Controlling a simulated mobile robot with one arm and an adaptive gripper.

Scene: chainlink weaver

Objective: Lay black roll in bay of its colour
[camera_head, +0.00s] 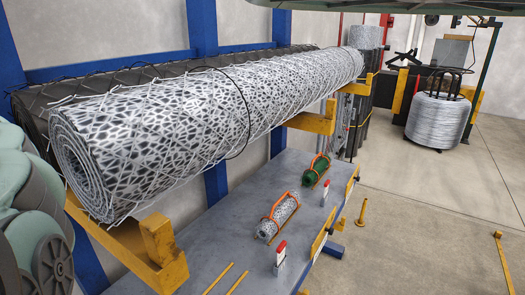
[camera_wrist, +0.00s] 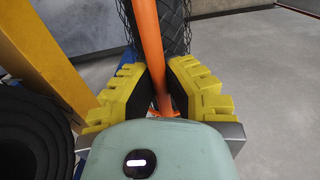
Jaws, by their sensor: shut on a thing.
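In the wrist view the black roll (camera_wrist: 178,28) is dark mesh, standing behind an orange handle (camera_wrist: 148,38). My gripper (camera_wrist: 158,90) has its yellow-and-black pads closed on that handle. The roll's lower part is hidden by the pads and handle. The head view shows neither my gripper nor this roll. There, a grey-blue bench (camera_head: 215,225) carries a silver mesh roll (camera_head: 284,208) and a green roll (camera_head: 316,174), each with an orange handle. White markers with red tops (camera_head: 281,252) stand along its front. I cannot tell which bay is black.
A large silver chainlink roll (camera_head: 190,110) lies on yellow brackets (camera_head: 155,245) above the bench, a dark roll (camera_head: 32,100) behind it. In the wrist view a yellow beam (camera_wrist: 50,55) and dark coil (camera_wrist: 35,135) are at left. Floor (camera_head: 410,215) right of the bench is mostly clear.

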